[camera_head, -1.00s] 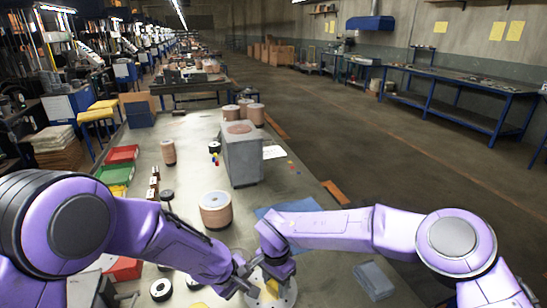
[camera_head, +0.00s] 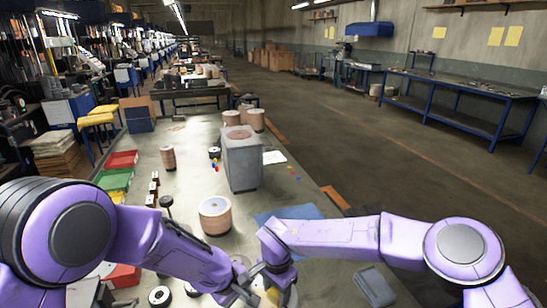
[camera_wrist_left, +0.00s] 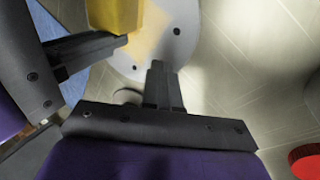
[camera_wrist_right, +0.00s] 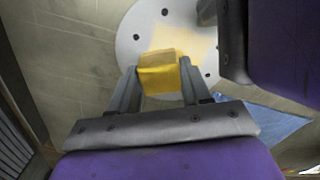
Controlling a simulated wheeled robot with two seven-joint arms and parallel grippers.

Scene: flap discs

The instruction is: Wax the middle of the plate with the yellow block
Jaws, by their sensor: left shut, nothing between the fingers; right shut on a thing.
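The yellow block (camera_wrist_right: 158,76) is between the two fingers of my right gripper (camera_wrist_right: 160,88), which is shut on it. The round, light grey plate (camera_wrist_right: 130,50) with dark holes lies under the block. A pale yellow square patch (camera_wrist_right: 186,42) shows on the plate's middle, beside the block. I cannot tell whether the block touches the plate. In the left wrist view the block (camera_wrist_left: 115,14) and the plate (camera_wrist_left: 186,18) show too. My left gripper (camera_wrist_left: 160,72) is shut and empty near the plate's edge. In the head view my right arm mostly hides block and plate.
A large wound spool (camera_head: 215,214) and a grey box (camera_head: 241,160) stand beyond the arms. Red and green bins (camera_head: 116,179) line the left side. A blue sheet (camera_head: 290,214) and a grey tray (camera_head: 374,286) lie to the right. My two grippers are close together.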

